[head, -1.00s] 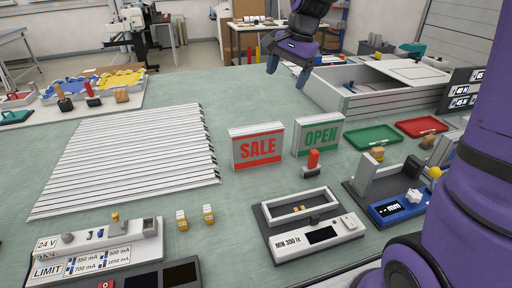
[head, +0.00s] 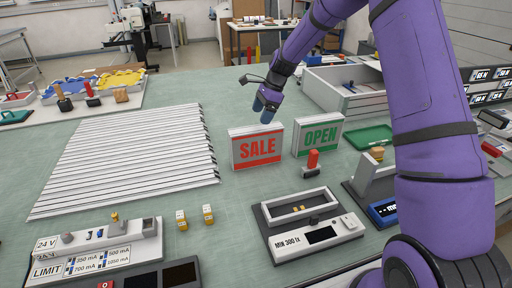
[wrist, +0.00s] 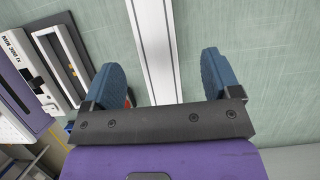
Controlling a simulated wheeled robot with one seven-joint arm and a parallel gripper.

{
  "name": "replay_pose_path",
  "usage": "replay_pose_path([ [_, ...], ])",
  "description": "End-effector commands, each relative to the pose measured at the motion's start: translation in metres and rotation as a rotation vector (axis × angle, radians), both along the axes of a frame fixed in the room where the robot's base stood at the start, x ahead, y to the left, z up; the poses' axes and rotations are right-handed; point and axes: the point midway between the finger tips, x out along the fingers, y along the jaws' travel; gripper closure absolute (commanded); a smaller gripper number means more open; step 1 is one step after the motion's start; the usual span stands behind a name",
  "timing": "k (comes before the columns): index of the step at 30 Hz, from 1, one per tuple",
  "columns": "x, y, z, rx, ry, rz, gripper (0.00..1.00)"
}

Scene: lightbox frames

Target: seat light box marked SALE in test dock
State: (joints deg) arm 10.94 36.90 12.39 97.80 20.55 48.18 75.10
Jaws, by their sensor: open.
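The SALE light box (head: 257,148), white with a red band and red lettering, stands upright on the green mat in the head view. My open gripper (head: 266,112) is above its top edge. In the wrist view a long white top edge (wrist: 152,35), which looks like this box's, runs between the two blue fingers of my gripper (wrist: 165,78), with a gap on each side. The test dock (head: 284,221), a grey-white tray with a rectangular opening and a MIN 300 lx panel, lies nearer the front. It also shows in the wrist view (wrist: 50,42) at left.
The OPEN light box (head: 319,134) stands close on the right of the SALE box. A red-handled tool (head: 312,163) stands between the boxes and the dock. White slats (head: 135,155) cover the mat at left. Two small yellow blocks (head: 181,220) lie left of the dock.

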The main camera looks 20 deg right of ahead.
Motion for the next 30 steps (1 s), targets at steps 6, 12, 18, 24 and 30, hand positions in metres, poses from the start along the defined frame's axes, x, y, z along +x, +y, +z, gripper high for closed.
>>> replay_pose_path([
  [6,-0.001,0.011,-0.027,-0.001,0.001,0.002,0.17],
  [12,-0.002,0.015,-0.038,0.000,0.002,0.003,0.17],
  [18,-0.007,0.023,-0.064,0.000,0.003,0.001,0.17],
  [24,-0.006,0.030,-0.080,-0.001,0.000,0.002,0.17],
  [30,-0.006,0.031,-0.080,-0.001,-0.001,0.002,0.17],
])
